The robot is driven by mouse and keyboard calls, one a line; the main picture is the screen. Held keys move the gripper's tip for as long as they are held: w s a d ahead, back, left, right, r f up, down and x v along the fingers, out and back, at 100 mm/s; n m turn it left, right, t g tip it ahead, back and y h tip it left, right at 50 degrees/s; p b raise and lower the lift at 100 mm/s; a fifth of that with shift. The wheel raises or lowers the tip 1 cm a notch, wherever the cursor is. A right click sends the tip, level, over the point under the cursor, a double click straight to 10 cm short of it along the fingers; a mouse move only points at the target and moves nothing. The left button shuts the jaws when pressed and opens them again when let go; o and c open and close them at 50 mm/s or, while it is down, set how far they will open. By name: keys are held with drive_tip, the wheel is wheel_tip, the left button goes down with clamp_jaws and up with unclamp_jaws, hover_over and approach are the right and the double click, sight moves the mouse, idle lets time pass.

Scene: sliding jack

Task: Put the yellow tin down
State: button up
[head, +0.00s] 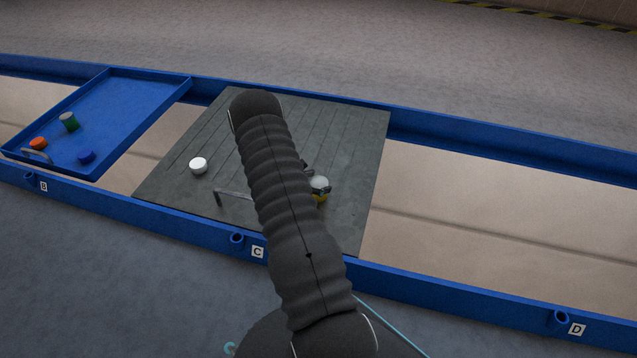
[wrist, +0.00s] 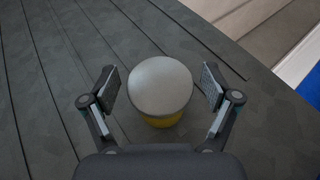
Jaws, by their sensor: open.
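The yellow tin (wrist: 160,121) stands upright on the dark grey grooved board (wrist: 60,60), its pale grey lid facing the wrist camera. It also shows in the head view (head: 320,197), partly hidden by my arm. My gripper (wrist: 161,88) is open, with one finger on each side of the tin. A gap shows between each pad and the tin. In the head view most of my gripper is hidden behind my arm.
A white round tin (head: 198,165) and a metal handle (head: 233,193) are on the same board. A blue tray (head: 130,105) at the left holds a green tin (head: 69,121), an orange one (head: 38,143) and a blue one (head: 86,156). Blue rails (head: 450,285) edge the track.

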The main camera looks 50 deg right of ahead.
drive_tip(key=p+v, duration=0.1)
drive_tip(key=v, duration=1.1)
drive_tip(key=s+a+r+m+y, duration=0.3)
drive_tip(key=a+r+m, duration=0.25)
drive_tip(key=r, duration=0.75)
drive_tip(key=s+a+r+m+y, duration=0.2)
drive_tip(key=s+a+r+m, duration=0.3)
drive_tip(key=r, duration=0.8)
drive_tip(key=s+a+r+m+t+y, duration=0.2)
drive_tip(key=s+a+r+t+y, duration=0.2)
drive_tip(key=s+a+r, duration=0.3)
drive_tip(key=s+a+r+m+t+y, duration=0.3)
drive_tip(key=s+a+r, duration=0.4)
drive_tip(key=a, duration=0.7)
drive_tip(key=shift+a+m+t+y, duration=0.2)
drive_tip(key=shift+m+t+y, duration=0.2)
drive_tip(key=shift+y, duration=0.3)
